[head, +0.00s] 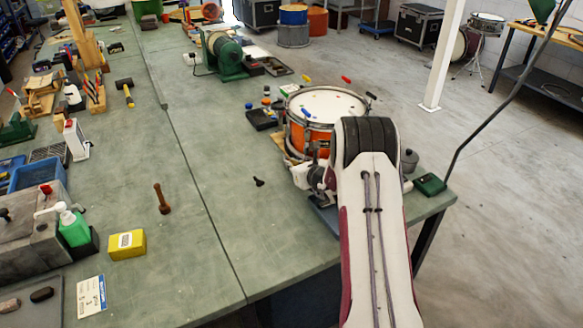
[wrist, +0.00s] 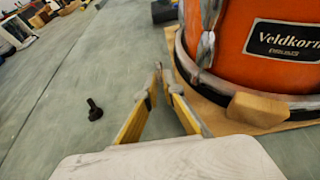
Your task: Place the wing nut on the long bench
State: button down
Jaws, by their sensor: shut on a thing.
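My gripper (wrist: 158,70) is shut beside the orange drum (wrist: 280,25), over the green long bench (wrist: 45,130). Its two yellow-padded fingers close toward a small grey piece at the tips, apparently the wing nut, mostly hidden and too small to make out. In the head view my own arm covers most of my gripper, to the left of the arm and at the drum's front. The drum (head: 303,138) stands on a wooden board. A small black knob-like piece (wrist: 95,109) lies on the bench left of my gripper; it also shows in the head view (head: 258,181).
The bench around the black piece is bare. A brown wooden handle (head: 161,199) and a yellow box (head: 127,244) lie further left. A green motor (head: 222,55) stands behind. A dark green box (head: 430,184) sits near the bench's right edge.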

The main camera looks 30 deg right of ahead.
jog(key=shift+f, duration=0.6)
jog(key=shift+f, duration=0.1)
jog(key=c, duration=2.4)
grip_release()
jog(key=shift+c, duration=0.2)
jog(key=shift+v, duration=6.05)
